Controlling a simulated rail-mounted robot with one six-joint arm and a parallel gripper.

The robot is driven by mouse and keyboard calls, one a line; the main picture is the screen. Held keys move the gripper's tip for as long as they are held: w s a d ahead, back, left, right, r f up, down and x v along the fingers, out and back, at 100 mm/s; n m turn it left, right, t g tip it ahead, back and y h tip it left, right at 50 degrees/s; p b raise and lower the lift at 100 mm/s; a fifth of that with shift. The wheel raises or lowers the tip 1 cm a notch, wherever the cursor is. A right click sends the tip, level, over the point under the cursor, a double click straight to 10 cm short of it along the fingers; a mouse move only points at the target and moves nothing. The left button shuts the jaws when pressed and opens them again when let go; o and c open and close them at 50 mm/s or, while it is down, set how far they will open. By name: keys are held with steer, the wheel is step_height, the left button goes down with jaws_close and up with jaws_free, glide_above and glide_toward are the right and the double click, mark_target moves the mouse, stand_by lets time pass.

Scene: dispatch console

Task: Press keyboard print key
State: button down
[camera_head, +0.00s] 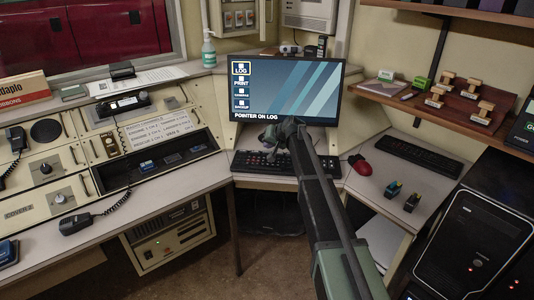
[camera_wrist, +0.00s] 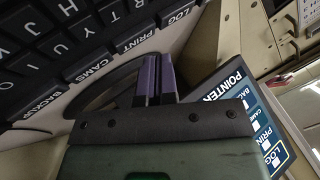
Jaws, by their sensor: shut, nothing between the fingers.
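The black keyboard (camera_head: 252,163) lies on the desk below the monitor (camera_head: 300,88). In the wrist view the keyboard's edge row shows keys marked LOG (camera_wrist: 175,18), PRINT (camera_wrist: 132,41), CAMS (camera_wrist: 98,66) and BACKUP (camera_wrist: 42,104). My gripper (camera_wrist: 153,60) has its two purple fingers together and empty, with the tips close to the PRINT and CAMS side of the row. I cannot tell whether they touch anything. In the head view my arm covers part of the keyboard and screen. The screen reads POINTER ON LOG, with LOG outlined in yellow.
A red mouse (camera_head: 361,165) lies right of the keyboard. A second black keyboard (camera_head: 421,156) sits farther right. A radio console (camera_head: 160,150) fills the left desk. A wooden shelf with stamps (camera_head: 440,112) overhangs the right side. A black computer tower (camera_head: 474,250) stands at lower right.

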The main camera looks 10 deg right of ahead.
steer(key=shift+f+b, duration=0.45)
steer(key=shift+f+b, duration=0.35)
stand_by(0.4)
stand_by(0.4)
steer(key=shift+r+p, duration=0.8)
step_height(320, 180, up, 5)
steer(key=p, duration=0.5)
stand_by(0.3)
